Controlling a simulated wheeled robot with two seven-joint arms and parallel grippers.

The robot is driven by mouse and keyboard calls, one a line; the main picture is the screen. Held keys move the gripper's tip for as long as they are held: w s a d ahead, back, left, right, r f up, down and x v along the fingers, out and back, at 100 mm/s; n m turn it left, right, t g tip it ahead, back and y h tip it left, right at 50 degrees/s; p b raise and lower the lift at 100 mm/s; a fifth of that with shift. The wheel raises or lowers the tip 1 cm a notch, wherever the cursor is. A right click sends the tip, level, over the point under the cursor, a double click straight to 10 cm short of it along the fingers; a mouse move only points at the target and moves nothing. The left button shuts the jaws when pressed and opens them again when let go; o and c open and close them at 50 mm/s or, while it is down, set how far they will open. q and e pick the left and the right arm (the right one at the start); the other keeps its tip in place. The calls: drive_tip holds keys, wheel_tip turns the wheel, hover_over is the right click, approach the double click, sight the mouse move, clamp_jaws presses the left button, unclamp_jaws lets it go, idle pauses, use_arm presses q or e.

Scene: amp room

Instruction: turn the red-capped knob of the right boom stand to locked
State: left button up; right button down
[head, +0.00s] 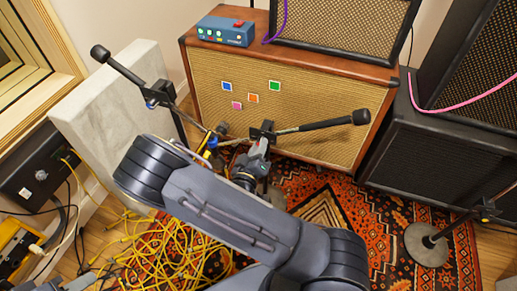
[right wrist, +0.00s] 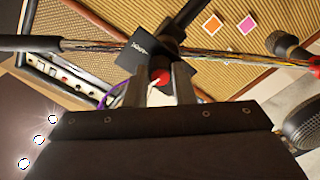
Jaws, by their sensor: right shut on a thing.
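The boom stand at centre has a dark clutch (head: 263,131) and a boom with a long black end (head: 335,122) reaching right. Its red-capped knob (right wrist: 160,76) shows between the fingers of my right gripper (right wrist: 168,88) in the right wrist view. The right gripper is shut on this knob, with the dark clutch just beyond it. A pale strip shows beside the cap; I cannot read a lock mark. In the head view my right gripper (head: 260,147) covers most of the knob. My left gripper cannot be made out.
Another boom (head: 125,70) slants at left before a grey panel (head: 100,105). An amp cabinet (head: 225,90) stands close behind the clutch. A microphone (right wrist: 290,45) hangs near the boom's other end. Yellow cables (head: 185,255) lie tangled below. A round stand base (head: 427,245) is at right.

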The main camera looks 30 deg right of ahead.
drive_tip(key=shift+a+f+m+h+b, duration=0.15)
drive_tip(key=shift+m+b, duration=2.5)
drive_tip(key=shift+m, duration=1.4)
drive_tip(key=shift+d+m+h+b, duration=0.15)
drive_tip(key=shift+m+b, duration=2.45)
drive_tip(key=shift+m, duration=1.45)
drive_tip(key=shift+a, duration=0.1)
drive_tip(key=c, duration=1.2)
unclamp_jaws()
drive_tip(key=p+v, duration=0.1)
drive_tip(key=v, duration=0.6)
drive_tip(key=shift+s+a+p, duration=0.2)
drive_tip(key=shift+a+p, duration=0.1)
drive_tip(key=shift+a, duration=0.05)
